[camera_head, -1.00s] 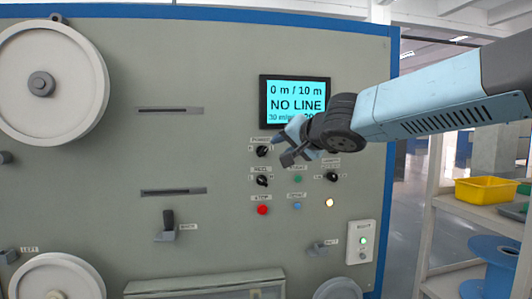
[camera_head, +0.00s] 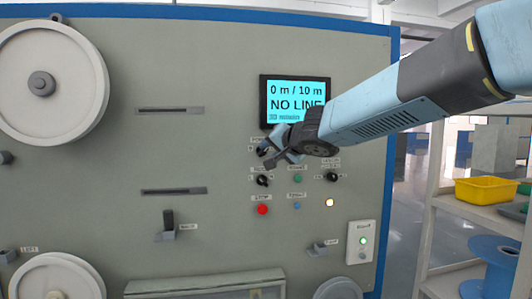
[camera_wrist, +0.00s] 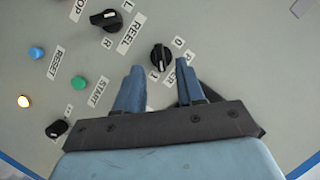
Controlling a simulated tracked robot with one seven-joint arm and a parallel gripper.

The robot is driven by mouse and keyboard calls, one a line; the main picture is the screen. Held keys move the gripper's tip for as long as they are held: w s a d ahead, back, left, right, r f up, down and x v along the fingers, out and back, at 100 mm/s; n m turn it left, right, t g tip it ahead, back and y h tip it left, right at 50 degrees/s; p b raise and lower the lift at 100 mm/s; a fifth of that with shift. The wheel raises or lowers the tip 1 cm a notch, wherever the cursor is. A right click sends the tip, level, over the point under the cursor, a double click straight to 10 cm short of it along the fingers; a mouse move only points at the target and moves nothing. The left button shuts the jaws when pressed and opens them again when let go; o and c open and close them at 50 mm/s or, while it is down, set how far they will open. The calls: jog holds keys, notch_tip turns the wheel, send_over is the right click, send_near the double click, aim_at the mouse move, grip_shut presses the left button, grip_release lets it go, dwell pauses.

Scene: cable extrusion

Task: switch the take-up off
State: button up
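The POWER knob (camera_wrist: 160,58) is a black rotary knob marked O and I. In the wrist view it sits just beyond my gripper's fingertips (camera_wrist: 162,72), between their lines, with a small gap showing. My gripper is open and empty. In the head view my gripper (camera_head: 274,157) is at the panel's controls and partly covers the POWER knob (camera_head: 262,150). The REEL knob (camera_head: 262,180) is just below it and also shows in the wrist view (camera_wrist: 105,18). I cannot read a take-up label on any control.
The screen (camera_head: 290,97) reads "0 m / 10 m, NO LINE". A shelf (camera_head: 440,210) stands right.

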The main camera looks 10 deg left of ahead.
aim_at(264, 152)
jog(key=shift+x, duration=1.95)
jog(key=shift+c, duration=0.4)
grip_shut()
